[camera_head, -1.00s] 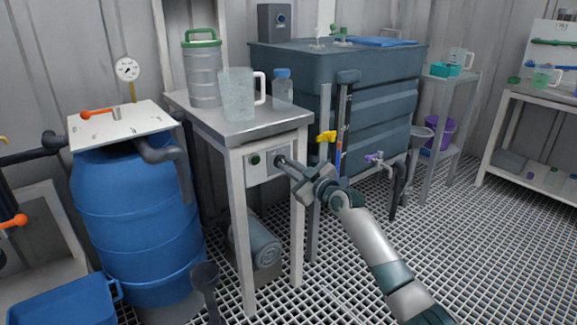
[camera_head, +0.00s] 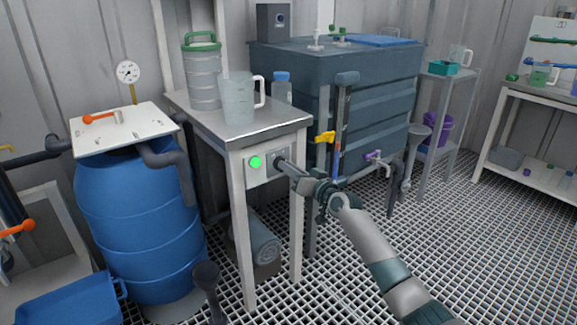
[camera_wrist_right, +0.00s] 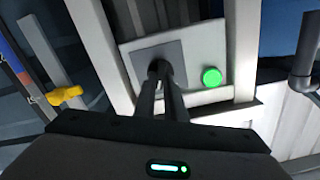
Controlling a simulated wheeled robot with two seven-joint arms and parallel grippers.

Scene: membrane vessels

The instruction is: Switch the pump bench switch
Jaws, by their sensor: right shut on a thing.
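The pump bench (camera_head: 238,133) is a steel-topped table with pale legs at the centre of the head view. On its front is a light switch panel (camera_head: 257,181) with a grey plate and a round indicator lamp (camera_head: 255,162), lit bright green. The lamp also shows in the right wrist view (camera_wrist_right: 211,77). My right gripper (camera_head: 282,159) is at the grey plate, its fingers together on the dark switch knob (camera_wrist_right: 159,68). The fingertips hide most of the knob. My left gripper is not in view.
A steel canister (camera_head: 202,78), a clear jug (camera_head: 238,98) and a blue-capped bottle (camera_head: 282,88) stand on the bench. A blue barrel (camera_head: 140,225) is at left, a large grey tank (camera_head: 375,100) at right. A yellow valve handle (camera_head: 325,137) is close to my right arm.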

